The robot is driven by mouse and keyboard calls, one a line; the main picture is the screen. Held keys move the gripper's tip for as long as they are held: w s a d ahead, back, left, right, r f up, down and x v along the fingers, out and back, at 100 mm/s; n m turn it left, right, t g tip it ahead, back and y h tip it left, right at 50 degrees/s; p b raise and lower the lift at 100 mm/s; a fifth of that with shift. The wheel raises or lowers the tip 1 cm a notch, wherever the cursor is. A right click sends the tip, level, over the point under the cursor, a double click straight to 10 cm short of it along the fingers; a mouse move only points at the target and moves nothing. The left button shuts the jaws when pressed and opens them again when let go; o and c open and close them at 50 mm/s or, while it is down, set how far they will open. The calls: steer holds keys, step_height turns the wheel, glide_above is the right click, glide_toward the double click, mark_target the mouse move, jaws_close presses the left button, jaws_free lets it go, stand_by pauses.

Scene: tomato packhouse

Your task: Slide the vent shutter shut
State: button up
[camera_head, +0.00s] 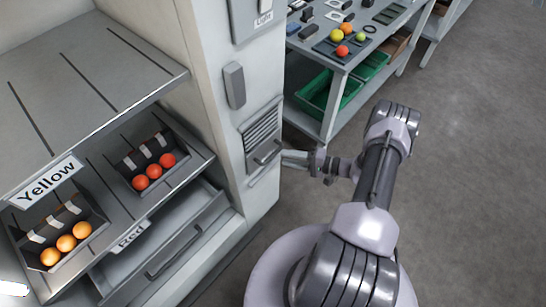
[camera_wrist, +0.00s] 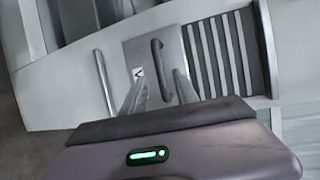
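The vent is set in the side of the pale cabinet column, with its dark slats (camera_head: 262,128) uncovered above a grey shutter plate. In the wrist view the slats (camera_wrist: 222,55) are on the right and the shutter plate (camera_wrist: 142,50) is left of them. The plate carries a dark curved handle (camera_wrist: 158,57) and a small arrow mark. The handle (camera_head: 268,154) also shows in the head view. My gripper (camera_wrist: 160,82) is open, its two fingers apart and pointing at the plate, with the handle between them in the picture. Whether they touch it is unclear.
A thin metal bar (camera_wrist: 104,82) stands left of the plate. A grey box (camera_head: 235,85) is on the column above the vent. Shelves with tomato trays (camera_head: 85,213) stand left. A workbench (camera_head: 340,62) with green crates (camera_head: 325,92) is behind. The floor at right is clear.

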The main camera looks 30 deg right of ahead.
mark_target(273, 154)
steer(key=b+x, duration=0.1)
steer(key=x, duration=0.5)
jaws_close()
stand_by(1.2)
